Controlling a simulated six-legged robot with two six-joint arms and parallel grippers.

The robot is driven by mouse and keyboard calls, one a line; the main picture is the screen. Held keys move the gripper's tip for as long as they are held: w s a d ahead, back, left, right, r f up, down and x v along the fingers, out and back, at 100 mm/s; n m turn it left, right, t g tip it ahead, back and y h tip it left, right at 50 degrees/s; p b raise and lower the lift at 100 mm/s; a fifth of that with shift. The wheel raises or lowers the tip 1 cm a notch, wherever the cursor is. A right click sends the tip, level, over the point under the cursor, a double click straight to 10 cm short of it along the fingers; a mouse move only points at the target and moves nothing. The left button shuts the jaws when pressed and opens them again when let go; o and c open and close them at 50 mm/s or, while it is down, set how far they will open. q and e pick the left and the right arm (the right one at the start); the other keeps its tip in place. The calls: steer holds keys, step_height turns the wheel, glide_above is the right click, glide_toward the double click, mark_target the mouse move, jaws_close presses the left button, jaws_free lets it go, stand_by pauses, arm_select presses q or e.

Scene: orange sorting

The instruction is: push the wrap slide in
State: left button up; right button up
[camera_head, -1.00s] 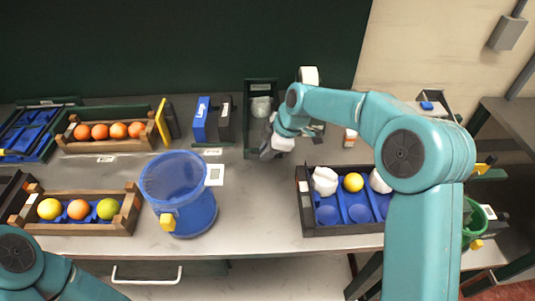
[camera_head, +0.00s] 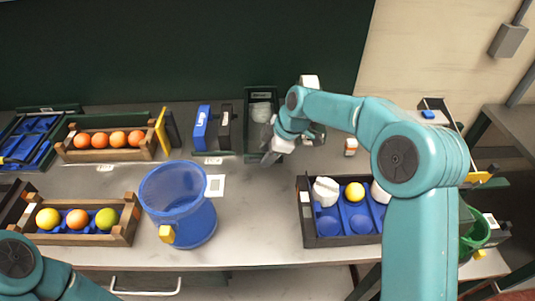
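The wrap slide looks to be the narrow dark green tray (camera_head: 249,134) at the back of the table, with a white wrapped bundle (camera_head: 262,112) inside it. My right gripper (camera_head: 269,157) points down at the tray's front end, by its right side. I cannot tell whether it touches the tray, and its finger gap does not show clearly. My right arm hides what lies just right of the tray. My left arm shows at the lower left corner, with its gripper out of view.
A blue bucket (camera_head: 188,222) stands left of centre. A crate of fruit and white wraps (camera_head: 310,238) stands at the right. Wooden fruit crates (camera_head: 126,227) are at the left. Blue and black boxes (camera_head: 200,128) stand left of the slide. The front middle of the table is clear.

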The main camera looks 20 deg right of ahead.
steer(key=shift+f, duration=0.15)
steer(key=shift+s, duration=0.1)
steer(key=v, duration=1.6)
steer(key=shift+b, duration=0.4)
